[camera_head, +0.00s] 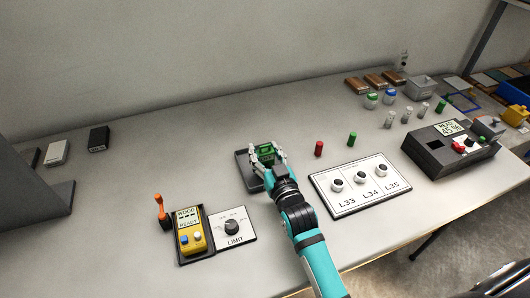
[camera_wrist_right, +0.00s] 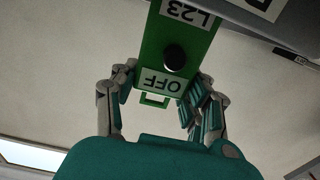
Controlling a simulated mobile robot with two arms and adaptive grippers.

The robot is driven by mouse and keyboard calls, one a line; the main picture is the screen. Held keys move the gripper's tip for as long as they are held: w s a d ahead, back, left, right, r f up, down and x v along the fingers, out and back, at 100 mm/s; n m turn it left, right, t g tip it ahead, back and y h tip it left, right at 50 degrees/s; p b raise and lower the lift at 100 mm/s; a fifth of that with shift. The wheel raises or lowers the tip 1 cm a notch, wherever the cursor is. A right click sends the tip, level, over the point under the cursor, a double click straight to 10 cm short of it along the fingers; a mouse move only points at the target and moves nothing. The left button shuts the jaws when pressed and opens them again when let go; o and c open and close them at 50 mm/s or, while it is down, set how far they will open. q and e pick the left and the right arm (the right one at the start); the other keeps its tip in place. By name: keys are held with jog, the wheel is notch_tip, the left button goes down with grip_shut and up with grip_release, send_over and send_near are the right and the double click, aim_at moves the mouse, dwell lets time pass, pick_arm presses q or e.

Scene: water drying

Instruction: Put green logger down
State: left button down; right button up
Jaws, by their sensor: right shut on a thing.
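The green logger (camera_head: 264,155) is in my right gripper (camera_head: 268,155), over a dark grey tray (camera_head: 247,178) in the middle of the table. In the right wrist view the logger (camera_wrist_right: 178,50) shows a black knob and labels reading "L23" and "OFF", between the two fingers of the right gripper (camera_wrist_right: 163,100). I cannot tell whether the logger touches the tray. My left gripper is not in view.
A yellow meter (camera_head: 189,231) and a LIMIT dial plate (camera_head: 234,227) are at the front left. A panel with three knobs (camera_head: 361,185), a red cylinder (camera_head: 319,149) and a green cylinder (camera_head: 352,139) are to the right. A dark instrument box (camera_head: 437,155) stands farther right.

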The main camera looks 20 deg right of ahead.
jog(key=shift+s+f, duration=0.25)
jog(key=shift+f, duration=0.45)
jog(key=o, duration=1.2)
jog(key=shift+f, duration=0.15)
jog(key=shift+r, duration=0.2)
jog(key=s, duration=0.7)
jog(key=s+r, duration=0.1)
jog(key=s, duration=0.2)
jog(key=shift+s+d, duration=0.2)
jog(key=shift+s, duration=0.15)
jog(key=shift+s+r, duration=0.15)
jog(key=shift+s, duration=0.3)
